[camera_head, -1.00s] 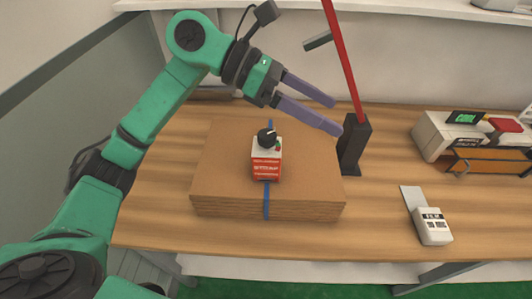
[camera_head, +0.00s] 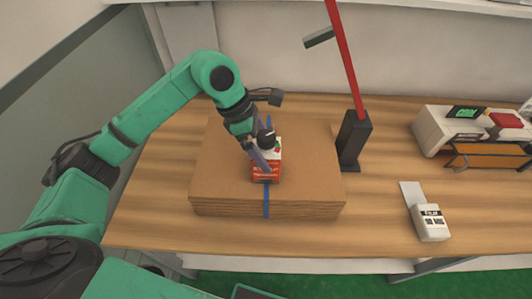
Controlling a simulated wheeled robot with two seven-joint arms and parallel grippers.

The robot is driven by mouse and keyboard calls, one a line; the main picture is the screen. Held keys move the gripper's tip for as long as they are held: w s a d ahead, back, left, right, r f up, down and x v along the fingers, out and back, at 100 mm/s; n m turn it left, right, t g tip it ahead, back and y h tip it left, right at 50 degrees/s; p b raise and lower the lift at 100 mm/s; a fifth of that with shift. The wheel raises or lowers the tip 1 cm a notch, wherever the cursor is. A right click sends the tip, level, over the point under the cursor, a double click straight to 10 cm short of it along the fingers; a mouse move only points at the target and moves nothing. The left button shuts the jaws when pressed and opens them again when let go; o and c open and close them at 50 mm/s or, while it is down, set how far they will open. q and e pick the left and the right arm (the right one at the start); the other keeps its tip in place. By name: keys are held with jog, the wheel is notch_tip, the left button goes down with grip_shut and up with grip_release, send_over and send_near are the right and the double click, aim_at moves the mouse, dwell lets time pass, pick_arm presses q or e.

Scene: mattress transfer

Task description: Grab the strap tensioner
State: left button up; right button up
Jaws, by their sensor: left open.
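The strap tensioner (camera_head: 267,172) is a small red and white box with a black knob on top. It sits upright on a stack of flat brown cardboard (camera_head: 315,177), over a blue strap (camera_head: 267,205) that runs around the stack. My left gripper (camera_head: 265,152) is open, with its purple fingers pointing down at the tensioner. One finger shows at the tensioner's left side; the other is partly hidden behind it. I cannot tell whether the fingers touch it. My right gripper is not in view.
A black stand (camera_head: 352,142) with a tall red pole (camera_head: 347,65) stands right of the stack. A white handheld device (camera_head: 430,222) lies at the front right of the wooden table (camera_head: 375,215). A label printer (camera_head: 440,130) is at the far right.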

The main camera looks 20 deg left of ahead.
pick_arm(q)
jog(key=shift+d+f, duration=0.25)
jog(key=shift+f, duration=0.3)
jog(key=c, duration=0.9)
jog(key=shift+w, duration=0.1)
grip_shut()
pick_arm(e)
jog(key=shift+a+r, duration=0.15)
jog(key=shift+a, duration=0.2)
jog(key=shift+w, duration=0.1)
